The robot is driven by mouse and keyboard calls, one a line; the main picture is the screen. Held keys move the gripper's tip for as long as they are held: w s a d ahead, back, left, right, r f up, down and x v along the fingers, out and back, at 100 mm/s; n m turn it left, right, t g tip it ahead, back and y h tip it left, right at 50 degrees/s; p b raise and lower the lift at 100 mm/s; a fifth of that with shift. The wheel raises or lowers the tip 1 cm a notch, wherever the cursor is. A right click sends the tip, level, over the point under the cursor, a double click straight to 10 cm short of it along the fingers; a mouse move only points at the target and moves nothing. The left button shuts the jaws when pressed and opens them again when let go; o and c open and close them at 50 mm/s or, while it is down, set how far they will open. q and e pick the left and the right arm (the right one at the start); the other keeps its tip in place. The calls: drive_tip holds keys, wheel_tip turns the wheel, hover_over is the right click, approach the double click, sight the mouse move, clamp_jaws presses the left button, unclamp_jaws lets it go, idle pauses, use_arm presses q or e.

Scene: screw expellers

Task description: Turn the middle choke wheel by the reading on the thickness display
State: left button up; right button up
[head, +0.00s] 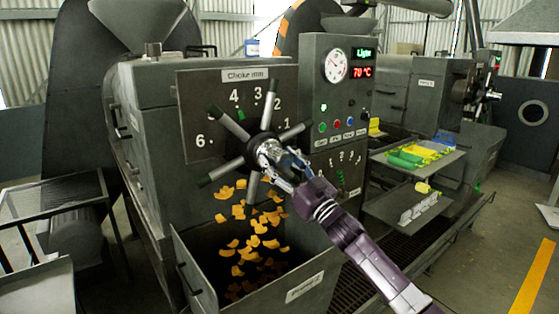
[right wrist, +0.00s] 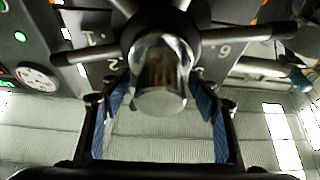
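The choke wheel (head: 236,128), with grey dark-tipped spokes, stands on the middle press under a "Choke mm" sign (head: 245,75). Numbers show around it, with a small green mark (head: 241,115) under the 4. The display (head: 363,53) reads "Light" in green. My right gripper (head: 272,153) is at the hub. In the right wrist view its blue-padded fingers (right wrist: 160,110) flank the shiny hub end (right wrist: 160,88), one on each side, very near it. Whether they touch it I cannot tell. My arm hides the wheel's lower right. My left gripper is out of view.
A red display (head: 367,72) reads 70 °C beside a round gauge (head: 334,65). Orange flakes (head: 256,226) fall into an open bin (head: 305,287) below the wheel. Another press (head: 425,95) and trays with green and yellow things (head: 415,156) stand to the right. Open floor lies at far right.

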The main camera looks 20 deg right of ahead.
clamp_jaws()
drive_tip(key=shift+m+h, duration=0.4)
drive_tip(key=shift+m, duration=0.1)
drive_tip(key=m+h+p, duration=0.2)
drive_tip(key=m, duration=0.2)
drive_tip(key=shift+m+t, duration=0.4)
drive_tip(key=shift+m+h+p, duration=0.45)
drive_tip(key=shift+m+h, duration=0.45)
drive_tip(key=shift+m, duration=0.5)
drive_tip(key=shift+o, duration=0.7)
unclamp_jaws()
drive_tip(key=shift+s+f, duration=0.1)
